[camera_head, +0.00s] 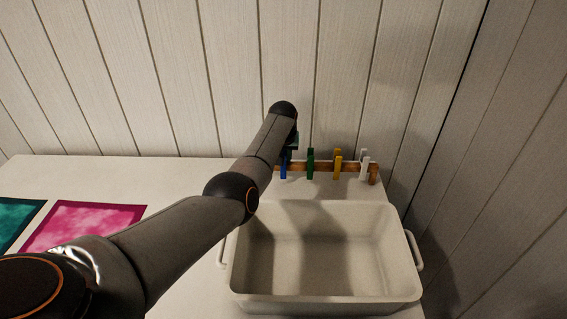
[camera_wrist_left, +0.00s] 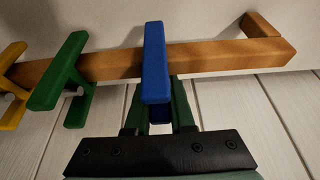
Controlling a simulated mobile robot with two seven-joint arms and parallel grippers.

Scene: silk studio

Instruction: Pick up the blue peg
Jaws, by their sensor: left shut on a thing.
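The blue peg (camera_wrist_left: 155,62) is on the wooden rail (camera_wrist_left: 210,57), its long side across the rail. In the head view only a small part of the blue peg (camera_head: 283,168) shows beside my arm. My left gripper (camera_wrist_left: 160,115) is shut on the blue peg, with its fingers around the peg's lower end. In the head view the left gripper is mostly hidden behind my own arm. My right gripper is in neither view.
A green peg (camera_head: 310,163), a yellow peg (camera_head: 337,164) and a white peg (camera_head: 364,164) hang on the same rail. A pale basin (camera_head: 412,285) stands in front. Pink cloth (camera_head: 85,226) and teal cloth (camera_head: 15,220) lie at left on the white table (camera_head: 110,175). A panelled wall is close behind.

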